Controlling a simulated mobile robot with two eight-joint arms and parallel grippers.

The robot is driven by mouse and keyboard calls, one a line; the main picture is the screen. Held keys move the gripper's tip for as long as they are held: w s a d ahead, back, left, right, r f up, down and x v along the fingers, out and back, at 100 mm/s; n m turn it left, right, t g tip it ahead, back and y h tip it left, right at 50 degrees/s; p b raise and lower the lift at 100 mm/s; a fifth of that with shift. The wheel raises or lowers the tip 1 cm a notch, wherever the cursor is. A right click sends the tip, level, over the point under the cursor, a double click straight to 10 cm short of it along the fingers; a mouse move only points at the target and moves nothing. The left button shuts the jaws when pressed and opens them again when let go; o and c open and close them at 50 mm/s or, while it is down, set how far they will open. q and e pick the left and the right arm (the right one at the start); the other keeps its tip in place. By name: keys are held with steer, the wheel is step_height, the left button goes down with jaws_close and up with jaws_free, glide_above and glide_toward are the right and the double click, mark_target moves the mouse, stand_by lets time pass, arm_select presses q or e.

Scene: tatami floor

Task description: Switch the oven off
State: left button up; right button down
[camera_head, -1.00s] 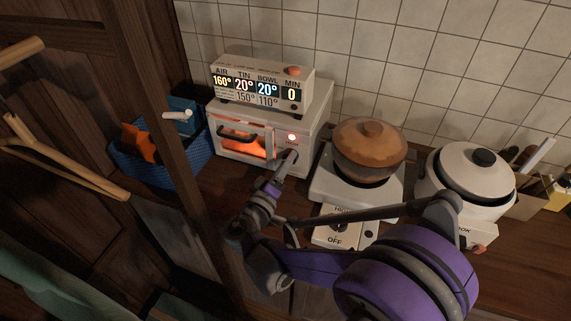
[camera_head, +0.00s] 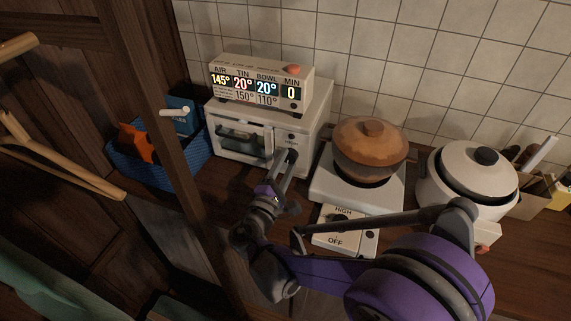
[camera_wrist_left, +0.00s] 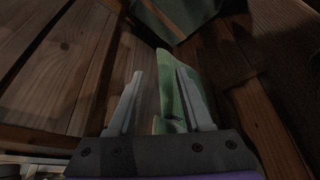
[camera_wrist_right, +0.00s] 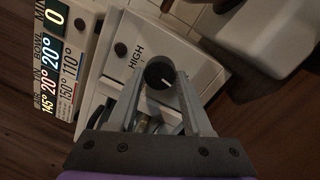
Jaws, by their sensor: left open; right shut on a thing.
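The white oven (camera_head: 230,148) stands on the counter against the tiled wall. Its window is dark and the round lamp (camera_head: 292,135) on its front is unlit. My right gripper (camera_head: 289,158) is at the oven's front, shut on the oven knob (camera_wrist_right: 160,75). The right wrist view shows the dark knob with a white mark between the fingertips, and the word HIGH beside it. The display box (camera_head: 258,82) on the oven reads AIR 145°, TIN 20°, BOWL 20°, MIN 0. My left gripper (camera_wrist_left: 160,80) is open and empty, seen only in its wrist view.
A hot plate (camera_head: 326,186) with a brown lidded pot (camera_head: 370,150) stands right of the oven. A white cooker (camera_head: 470,180) is farther right. A blue basket (camera_head: 160,170) is left of the oven, near a dark wooden post (camera_head: 160,130). Green cloth (camera_wrist_left: 170,95) lies before my left gripper.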

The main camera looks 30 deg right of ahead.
steer(key=shift+n, duration=1.1)
steer(key=shift+c, duration=1.6)
jaws_free()
steer(key=v, duration=1.1)
steer(key=shift+d+f, duration=0.1)
steer(key=shift+s, duration=0.15)
